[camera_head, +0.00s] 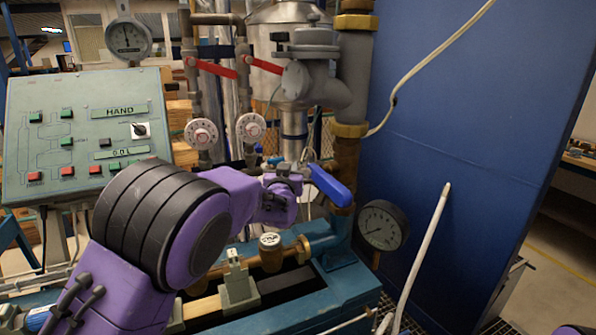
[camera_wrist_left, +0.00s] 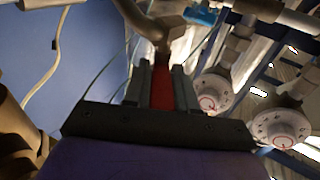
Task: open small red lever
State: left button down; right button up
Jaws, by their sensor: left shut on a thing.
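The small red lever (camera_wrist_left: 162,92) shows in the left wrist view as a red strip running between the two dark fingers of my left gripper (camera_wrist_left: 162,78). The fingers are shut on it, one on each side. In the head view my left gripper (camera_head: 282,178) reaches in among the pipes, just left of the blue valve handle (camera_head: 330,186). The small red lever is hidden there behind my gripper. My right gripper is not in view.
Two longer red levers (camera_head: 211,67) (camera_head: 265,66) sit on the pipes above two white dials (camera_head: 201,133) (camera_head: 250,127). A control panel (camera_head: 88,130) stands left.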

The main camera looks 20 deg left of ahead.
pick_arm(q)
jog(key=shift+d+f, duration=0.1)
jog(key=shift+f, duration=0.35)
jog(key=c, duration=1.1)
grip_release()
jog(key=shift+s, duration=0.1)
jog(key=shift+c, duration=0.2)
jog(key=shift+o, duration=0.7)
jog(key=shift+r, duration=0.25)
jog(key=shift+s+b, duration=0.3)
jog(key=shift+s, duration=0.15)
jog(key=b+v, duration=0.3)
jog(key=v, duration=0.6)
jog(key=shift+s, duration=0.35)
jog(key=shift+d, duration=0.1)
